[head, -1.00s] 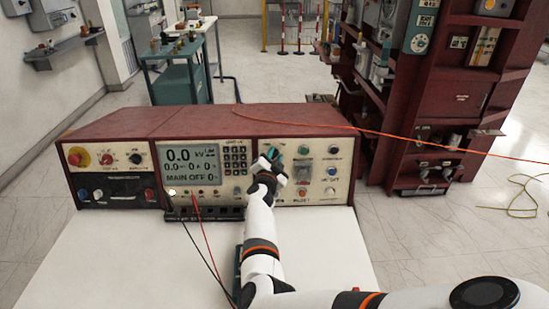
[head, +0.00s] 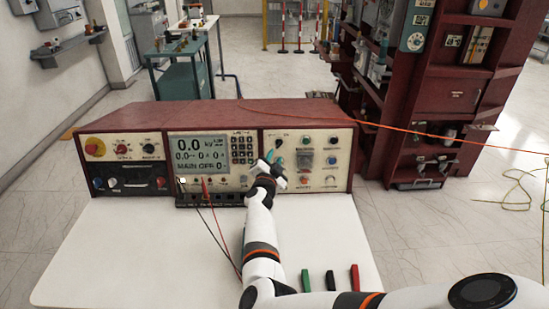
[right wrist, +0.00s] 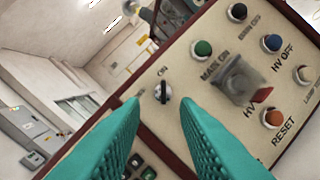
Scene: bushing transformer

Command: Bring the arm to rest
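My right arm reaches up from the lower right in the head view. Its gripper (head: 276,169) is in front of the right section of the red test console (head: 235,108). In the right wrist view the two teal fingers (right wrist: 160,130) are spread apart with nothing between them. A small rotary knob (right wrist: 162,92), marked ON beside it, shows just past the gap between the fingertips, apart from them. My left gripper is in neither view.
The screen (head: 197,151) reads 0.0 kV and MAIN OFF. Red and black leads (head: 225,240) run from the console across the white table (head: 110,250). Green, black and red clips (head: 331,280) lie beside my forearm. A red cabinet (head: 450,100) stands behind right.

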